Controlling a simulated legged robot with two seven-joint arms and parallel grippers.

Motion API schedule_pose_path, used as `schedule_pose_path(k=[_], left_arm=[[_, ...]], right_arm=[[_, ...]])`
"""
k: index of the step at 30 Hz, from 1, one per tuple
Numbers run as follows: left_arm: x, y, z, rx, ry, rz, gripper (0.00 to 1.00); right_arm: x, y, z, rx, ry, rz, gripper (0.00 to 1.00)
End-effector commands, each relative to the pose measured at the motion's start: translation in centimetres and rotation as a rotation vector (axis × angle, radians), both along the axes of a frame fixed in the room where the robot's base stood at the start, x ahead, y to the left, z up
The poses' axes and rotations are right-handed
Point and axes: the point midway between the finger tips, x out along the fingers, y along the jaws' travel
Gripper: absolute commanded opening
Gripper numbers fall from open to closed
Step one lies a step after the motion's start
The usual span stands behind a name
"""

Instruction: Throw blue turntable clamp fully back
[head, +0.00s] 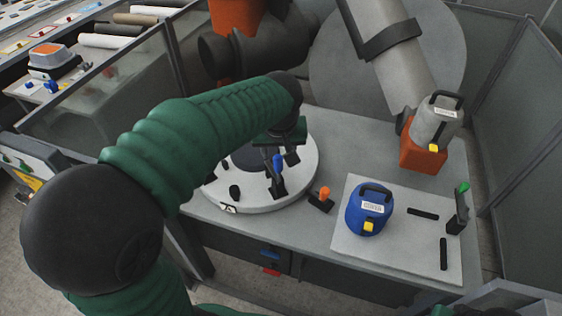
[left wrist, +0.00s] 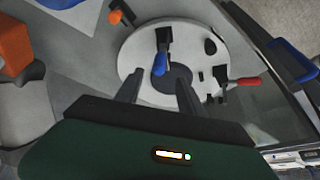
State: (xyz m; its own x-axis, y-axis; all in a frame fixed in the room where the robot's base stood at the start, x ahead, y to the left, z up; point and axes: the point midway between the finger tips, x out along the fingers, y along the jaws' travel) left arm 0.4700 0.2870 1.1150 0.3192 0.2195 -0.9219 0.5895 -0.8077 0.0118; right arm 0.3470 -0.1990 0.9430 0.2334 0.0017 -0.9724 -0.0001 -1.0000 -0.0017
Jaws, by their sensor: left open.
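The blue turntable clamp (head: 278,163) has a blue-tipped handle on a black base. It stands at the front right of the round pale turntable (head: 300,185). In the left wrist view the blue handle tip (left wrist: 160,66) shows just beyond the gap between my fingers, near the dark centre disc. My left gripper (head: 283,150) is above the turntable, close to the blue handle. In the left wrist view my left gripper (left wrist: 158,90) is open, with its two fingers apart and nothing between them. I cannot tell whether a finger touches the handle. My right gripper is not clearly in view.
An orange-handled clamp (head: 323,195) stands just right of the turntable. A blue canister (head: 369,210) and a green-handled clamp (head: 460,205) are on the white board (head: 395,255). A red-handled clamp (left wrist: 243,82) sits at the turntable's edge. Glass panels border the bench.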

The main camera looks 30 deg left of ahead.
Motion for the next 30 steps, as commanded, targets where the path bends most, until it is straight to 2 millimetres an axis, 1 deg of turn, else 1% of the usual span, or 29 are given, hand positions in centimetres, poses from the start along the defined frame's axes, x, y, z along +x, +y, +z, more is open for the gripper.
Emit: schedule_pose_path(k=[1,6,9,12,16,23,26,30], left_arm=[[0.4,0.3,-1.6,0.0,0.007,0.001,0.46],[1.8,1.3,-5.6,-0.002,0.006,0.0,0.46],[2.4,1.8,-7.6,-0.001,0.005,0.0,0.46],[2.9,2.1,-9.0,-0.001,0.002,-0.001,0.46],[3.3,2.3,-9.8,0.0,0.0,-0.001,0.46],[3.4,2.3,-9.9,0.0,0.0,-0.001,0.46],[3.4,2.3,-9.9,0.0,0.0,-0.001,0.35],[3.4,2.3,-9.9,0.0,0.0,-0.001,0.17]], right_arm=[[0.0,0.0,-0.2,0.0,0.0,0.0,0.36],[0.0,0.0,-0.4,0.0,0.0,0.0,0.36],[0.0,0.0,-0.5,0.0,-0.001,0.0,0.36],[0.0,0.0,-0.6,0.0,-0.001,0.0,0.36],[0.0,0.0,-0.6,0.0,0.0,0.0,0.36],[0.0,0.0,-0.6,0.0,0.0,0.0,0.36],[0.0,0.0,-0.6,0.0,0.0,0.0,0.36],[0.0,0.0,-0.6,0.0,0.0,0.0,0.36]])
